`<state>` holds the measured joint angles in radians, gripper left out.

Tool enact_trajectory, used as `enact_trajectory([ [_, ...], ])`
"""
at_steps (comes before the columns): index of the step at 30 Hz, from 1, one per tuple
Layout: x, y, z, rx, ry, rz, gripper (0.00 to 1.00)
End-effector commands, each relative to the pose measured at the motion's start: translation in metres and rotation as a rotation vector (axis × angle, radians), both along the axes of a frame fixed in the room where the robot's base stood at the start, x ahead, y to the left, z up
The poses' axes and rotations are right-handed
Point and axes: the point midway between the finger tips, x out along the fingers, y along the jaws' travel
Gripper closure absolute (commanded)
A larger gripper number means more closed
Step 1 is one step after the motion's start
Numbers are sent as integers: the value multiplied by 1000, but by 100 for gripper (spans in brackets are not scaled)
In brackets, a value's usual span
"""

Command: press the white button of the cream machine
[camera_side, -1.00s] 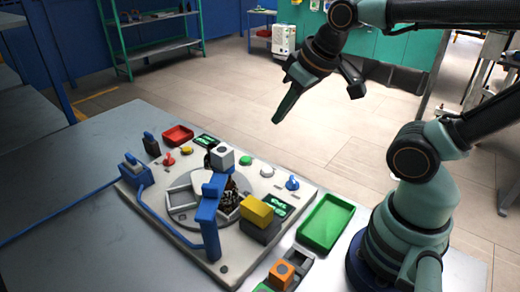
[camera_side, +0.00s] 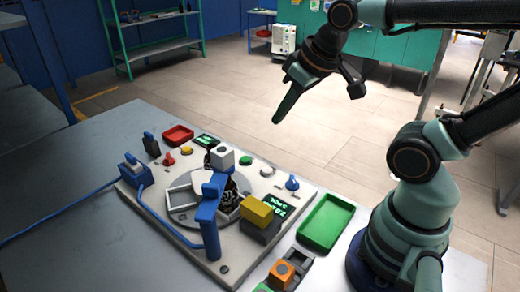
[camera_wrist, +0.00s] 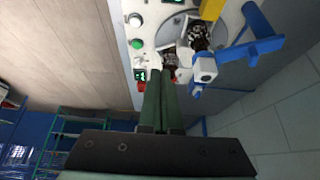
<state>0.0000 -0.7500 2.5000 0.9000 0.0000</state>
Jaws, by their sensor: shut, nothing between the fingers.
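The cream machine (camera_side: 234,254) lies flat on the grey table. Its white button (camera_side: 267,171) is a small round cap on the far edge, between a green button (camera_side: 246,160) and a blue knob (camera_side: 292,183). The white button also shows at the top of the wrist view (camera_wrist: 135,20), with the green button below it. My gripper (camera_side: 276,121) is shut and empty, pointing down-left in the air above and apart from the machine. In the wrist view its fingers (camera_wrist: 160,74) lie side by side, covering part of the machine.
A blue post with an arm (camera_side: 208,220) rises over the machine's turntable. A yellow block (camera_side: 257,211) on a dark base and a lit display (camera_side: 281,205) are at the right. A green tray (camera_side: 326,221) lies beside the machine.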

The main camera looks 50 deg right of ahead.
Motion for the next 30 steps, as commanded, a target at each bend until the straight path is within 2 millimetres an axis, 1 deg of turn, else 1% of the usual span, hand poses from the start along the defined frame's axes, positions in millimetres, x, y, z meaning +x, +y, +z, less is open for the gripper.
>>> enact_trajectory([
  [12, 0, 0, 0, 0, 0, 0, 100],
  [17, 4, -2, 0, -3, 25, -1, 100],
  [20, 11, -6, -1, -8, 66, -3, 100],
  [25, 28, -14, -4, -14, 161, -6, 100],
  [30, 47, -25, -13, -15, 260, -7, 100],
])
